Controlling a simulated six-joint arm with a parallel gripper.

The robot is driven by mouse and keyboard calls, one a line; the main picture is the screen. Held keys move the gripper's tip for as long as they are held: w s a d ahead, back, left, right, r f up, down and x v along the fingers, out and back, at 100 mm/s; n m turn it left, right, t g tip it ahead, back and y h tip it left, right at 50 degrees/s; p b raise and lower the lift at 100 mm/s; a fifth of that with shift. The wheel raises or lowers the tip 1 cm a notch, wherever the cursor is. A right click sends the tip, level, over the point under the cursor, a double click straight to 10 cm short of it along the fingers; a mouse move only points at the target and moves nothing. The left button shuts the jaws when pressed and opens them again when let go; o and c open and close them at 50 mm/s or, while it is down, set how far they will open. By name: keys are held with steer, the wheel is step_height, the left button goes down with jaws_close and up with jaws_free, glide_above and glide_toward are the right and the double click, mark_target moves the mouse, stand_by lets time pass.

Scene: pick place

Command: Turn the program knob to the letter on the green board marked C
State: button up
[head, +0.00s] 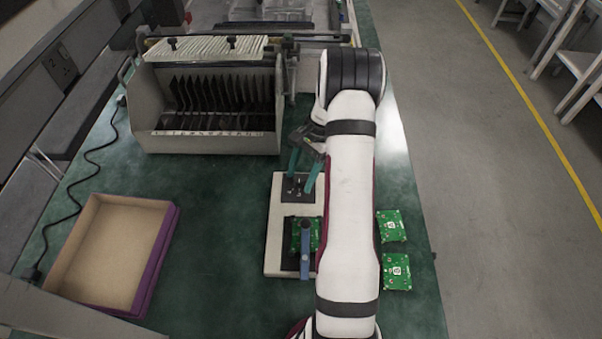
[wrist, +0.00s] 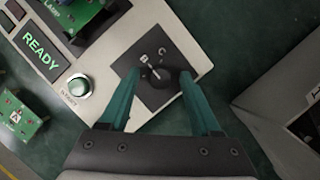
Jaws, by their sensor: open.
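The program knob (wrist: 163,82) is a dark round knob with a pale pointer, on a black square plate (wrist: 132,64) at one end of a cream fixture. In the head view my gripper (head: 300,183) is over the fixture's far plate. A green board (head: 314,232) sits in the fixture under a blue clamp; its letter is not readable.
Two loose green boards (head: 391,226) (head: 397,271) lie right of my arm; one in the wrist view (wrist: 14,117) seems marked A. The fixture has a READY display (wrist: 41,47) and a round button (wrist: 77,86). A purple-sided box (head: 152,262) and a slotted rack (head: 208,143) stand nearby.

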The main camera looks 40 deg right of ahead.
jaws_close()
stand_by(0.3)
steer(key=m+t, duration=0.1)
steer(key=m, duration=0.3)
steer(key=shift+s+t, duration=0.1)
steer(key=shift+t, duration=0.3)
steer(key=shift+s+a+m+t+h, duration=0.1)
steer(key=shift+m+t+h, duration=0.25)
steer(key=shift+m, duration=0.8)
steer(key=shift+m+t+h, duration=0.25)
steer(key=shift+m+t, duration=0.1)
steer(key=shift+m, duration=0.8)
jaws_free()
